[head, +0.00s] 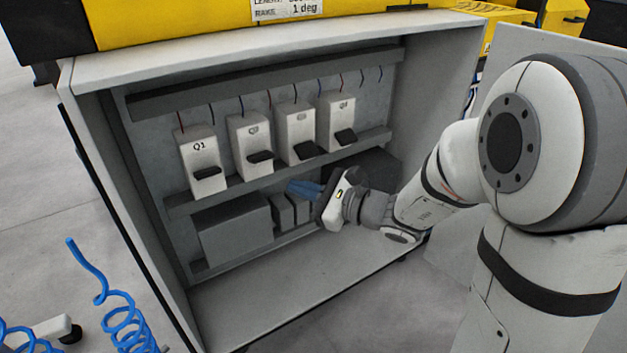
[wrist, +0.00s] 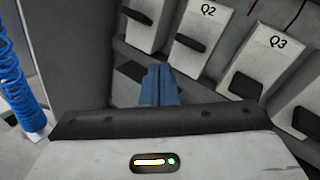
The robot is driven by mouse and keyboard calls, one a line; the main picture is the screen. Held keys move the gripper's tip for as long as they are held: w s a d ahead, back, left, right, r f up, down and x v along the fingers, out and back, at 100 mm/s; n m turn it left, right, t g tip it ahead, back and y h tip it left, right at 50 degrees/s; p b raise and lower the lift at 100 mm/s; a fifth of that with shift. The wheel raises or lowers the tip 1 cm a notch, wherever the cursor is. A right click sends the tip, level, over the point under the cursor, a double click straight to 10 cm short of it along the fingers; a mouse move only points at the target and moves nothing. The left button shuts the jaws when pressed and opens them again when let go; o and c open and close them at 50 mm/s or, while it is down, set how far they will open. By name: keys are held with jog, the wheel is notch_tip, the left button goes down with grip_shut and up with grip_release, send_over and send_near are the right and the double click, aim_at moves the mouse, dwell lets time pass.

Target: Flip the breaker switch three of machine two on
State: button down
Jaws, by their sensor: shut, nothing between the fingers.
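Breaker Q3 (head: 295,121) is a white box, third from the left in the cabinet's upper row. Its black lever (head: 307,151) also shows in the wrist view (wrist: 243,84). The levers of Q3 and Q4 (head: 341,111) show broader faces than those of Q1 (head: 197,150) and Q2 (head: 248,133), so they seem tilted differently. My gripper (head: 290,187) is inside the cabinet, below the breaker row and apart from the levers. Its blue fingers (wrist: 160,84) are shut together and empty. In the wrist view they point below Q2, with Q3 to their right.
The open cabinet (head: 270,28) has a rail (head: 180,206) under the breakers. Grey boxes (head: 236,230) sit on a lower rail behind my gripper. The cabinet floor is clear. A blue coiled hose (head: 122,320) stands outside at the left.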

aim_at(307, 150)
jog(key=w+d+f+m+t+h+b, duration=0.4)
jog(key=w+d+f+m+t+b, duration=0.2)
jog(key=w+f+m+t, duration=0.2)
notch_tip(307, 150, down, 3)
jog(key=shift+w+r+m, duration=0.15)
jog(key=shift+w+m, duration=0.65)
jog(key=shift+m, duration=0.1)
jog(key=f+b+x, duration=0.1)
jog(key=b+x, duration=0.2)
jog(key=x, duration=0.7)
jog(key=shift+s+d+r+b, duration=0.2)
jog(key=shift+s+r, duration=0.05)
jog(key=shift+r, duration=0.5)
jog(key=shift+s+d+r+b, duration=0.2)
jog(key=shift+r, duration=0.5)
jog(key=shift+s+d+r+b, duration=0.15)
jog(key=shift+s+r+b, duration=0.1)
jog(key=shift+r, duration=0.5)
